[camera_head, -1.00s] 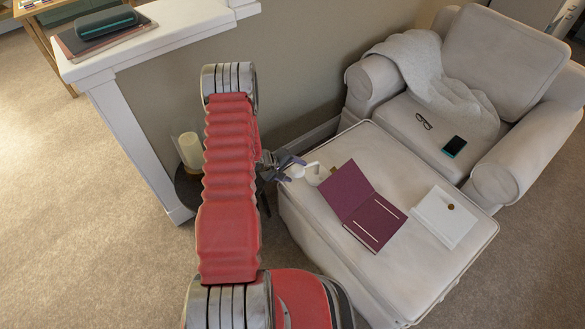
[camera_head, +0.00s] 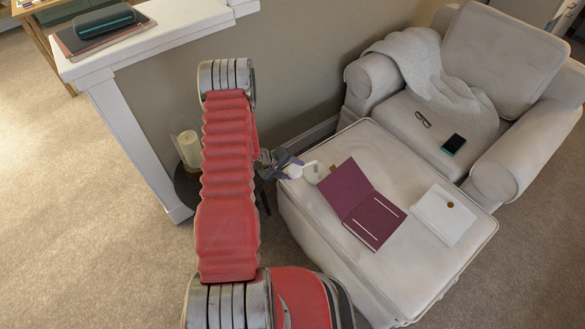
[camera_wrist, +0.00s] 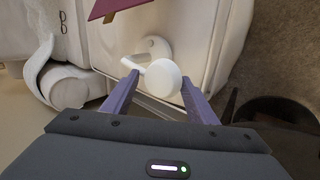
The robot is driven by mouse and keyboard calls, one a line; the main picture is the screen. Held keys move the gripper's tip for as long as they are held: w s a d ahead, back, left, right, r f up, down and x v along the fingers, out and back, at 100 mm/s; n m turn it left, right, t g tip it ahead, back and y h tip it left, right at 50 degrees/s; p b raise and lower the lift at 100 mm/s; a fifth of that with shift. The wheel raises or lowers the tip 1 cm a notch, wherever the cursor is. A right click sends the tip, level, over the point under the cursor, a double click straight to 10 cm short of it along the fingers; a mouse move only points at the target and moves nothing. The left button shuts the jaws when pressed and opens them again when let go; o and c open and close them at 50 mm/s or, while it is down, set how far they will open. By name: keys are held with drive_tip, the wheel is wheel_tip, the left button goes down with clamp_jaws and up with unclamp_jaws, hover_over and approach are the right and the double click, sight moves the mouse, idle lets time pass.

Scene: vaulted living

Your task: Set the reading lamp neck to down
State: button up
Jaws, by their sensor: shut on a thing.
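The small white reading lamp (camera_head: 311,172) is at the left corner of the ottoman, by the open purple book. In the wrist view its round base (camera_wrist: 154,47) rests on the pale cushion, and a short neck leads to the round white head (camera_wrist: 163,82). My gripper (camera_head: 288,165) reaches in from the left at the ottoman's edge. In the wrist view my gripper (camera_wrist: 160,80) has one purple finger on each side of the lamp head and is shut on it. The exact finger contact is hard to see.
The purple book (camera_head: 362,205) and a white envelope-like item (camera_head: 443,215) lie on the ottoman (camera_head: 400,270). An armchair (camera_head: 500,60) with a throw, glasses and a phone stands behind. A candle (camera_head: 189,150) stands on a dark round table left of my arm. Carpet is clear in front.

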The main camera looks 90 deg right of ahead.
drive_tip(key=v, duration=1.3)
drive_tip(key=shift+d, duration=0.1)
drive_tip(key=shift+c, duration=0.5)
